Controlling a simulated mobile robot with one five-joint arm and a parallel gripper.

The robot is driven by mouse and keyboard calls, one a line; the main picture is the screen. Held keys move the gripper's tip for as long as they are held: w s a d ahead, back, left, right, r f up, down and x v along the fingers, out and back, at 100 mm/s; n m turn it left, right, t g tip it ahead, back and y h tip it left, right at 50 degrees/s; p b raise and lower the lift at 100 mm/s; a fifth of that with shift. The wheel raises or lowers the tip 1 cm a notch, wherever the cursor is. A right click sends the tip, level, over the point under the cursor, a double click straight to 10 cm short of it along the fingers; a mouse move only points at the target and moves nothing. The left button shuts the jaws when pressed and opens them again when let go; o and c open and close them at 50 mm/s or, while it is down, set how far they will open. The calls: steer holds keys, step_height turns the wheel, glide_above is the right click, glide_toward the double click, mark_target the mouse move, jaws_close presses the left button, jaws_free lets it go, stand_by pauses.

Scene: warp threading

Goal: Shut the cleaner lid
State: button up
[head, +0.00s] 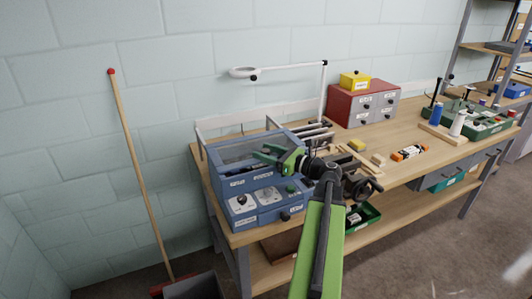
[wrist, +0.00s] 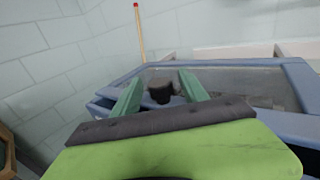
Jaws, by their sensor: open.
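The cleaner (head: 262,190) is a blue box with labels, knobs and a green button on its front, at the left end of the bench. Its lid (head: 228,152) is a clear panel in a blue frame; it also shows in the wrist view (wrist: 235,82). I cannot tell how far the lid stands from the box. My gripper (head: 262,153) is over the lid, with its green fingers open. In the wrist view a dark knob (wrist: 160,92) shows between the fingertips (wrist: 158,80). I cannot tell whether they touch it.
A wooden bench (head: 405,172) carries a red drawer box (head: 345,113) with a yellow box (head: 355,80) on top. Small wood pieces and tools lie right of the cleaner. A white lamp arm (head: 290,68) stands behind. A red-tipped pole (head: 140,170) leans on the wall.

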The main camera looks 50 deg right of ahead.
jaws_close()
stand_by(1.3)
